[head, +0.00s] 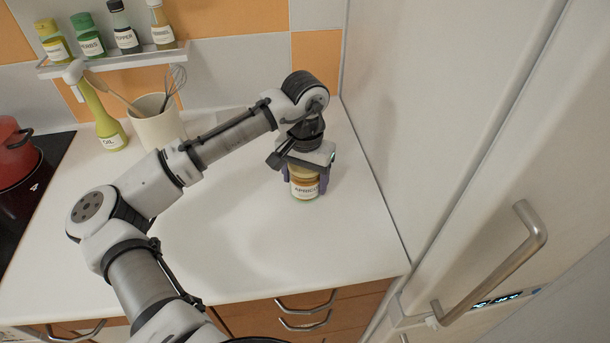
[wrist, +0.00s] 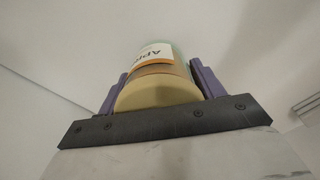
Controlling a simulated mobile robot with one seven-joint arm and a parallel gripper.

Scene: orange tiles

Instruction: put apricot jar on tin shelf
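The apricot jar (head: 305,187) is a glass jar with a pale yellow lid, orange contents and a white label. It is upright near the right end of the white counter; whether its base touches the counter I cannot tell. My gripper (head: 306,180) points down over it, with a purple finger against each side. In the wrist view, the jar (wrist: 157,88) sits between both fingers of my gripper (wrist: 160,88), its lid nearest the camera. A narrow metal wall shelf (head: 115,62), seemingly the tin shelf, holds several spice containers in a row.
An oil bottle (head: 108,128) and a cream utensil crock (head: 158,128) with a whisk stand below the shelf. A red pot (head: 14,160) is on the dark hob at left. A tall white fridge (head: 470,130) bounds the right. The front counter (head: 270,260) is clear.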

